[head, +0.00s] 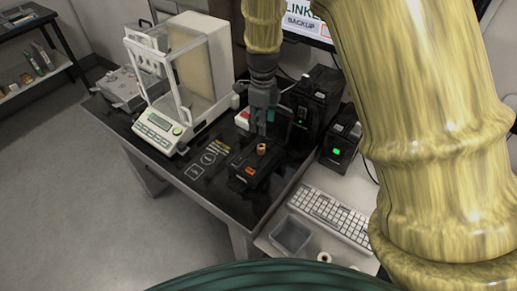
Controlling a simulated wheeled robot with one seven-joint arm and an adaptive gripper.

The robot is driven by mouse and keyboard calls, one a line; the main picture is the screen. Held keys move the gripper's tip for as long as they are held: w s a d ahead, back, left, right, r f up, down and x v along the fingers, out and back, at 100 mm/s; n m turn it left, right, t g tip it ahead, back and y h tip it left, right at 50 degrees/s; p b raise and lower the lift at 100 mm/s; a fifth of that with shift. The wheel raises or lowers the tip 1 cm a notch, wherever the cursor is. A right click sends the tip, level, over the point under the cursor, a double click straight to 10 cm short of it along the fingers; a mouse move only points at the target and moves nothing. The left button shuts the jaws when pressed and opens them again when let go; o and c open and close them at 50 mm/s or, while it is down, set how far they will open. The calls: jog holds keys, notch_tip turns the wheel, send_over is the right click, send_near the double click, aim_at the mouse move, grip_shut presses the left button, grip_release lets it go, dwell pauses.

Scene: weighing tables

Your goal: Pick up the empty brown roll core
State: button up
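A small brown roll core (261,149) stands on top of a black box-shaped device (250,170) with an orange label, near the right part of the dark table. My gripper (262,131) points down from above, just behind and over the core. A small gap shows between its tips and the core. The fingers are dark and small against the dark table, so I cannot tell how far apart they are. The core does not appear to be held.
A glass-walled balance (158,130) stands left of the device on the dark table (190,183). Black boxes (314,105) stand close behind on the right. A keyboard (331,215), a grey bin (291,235) and a small white roll (324,257) lie on the lighter desk in front.

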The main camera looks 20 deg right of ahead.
aim_at(262, 146)
notch_tip(262, 146, down, 5)
jog(key=shift+s+d+r+p, duration=0.1)
jog(key=shift+p, duration=0.55)
jog(key=shift+s+f+p, duration=0.15)
jog(key=shift+f+p, duration=0.35)
jog(key=shift+f, duration=0.4)
jog(key=shift+s+f+p, duration=0.1)
jog(key=shift+f+p, duration=0.4)
jog(key=shift+f, duration=1.5)
jog(key=shift+c, duration=0.2)
jog(key=c, duration=0.8)
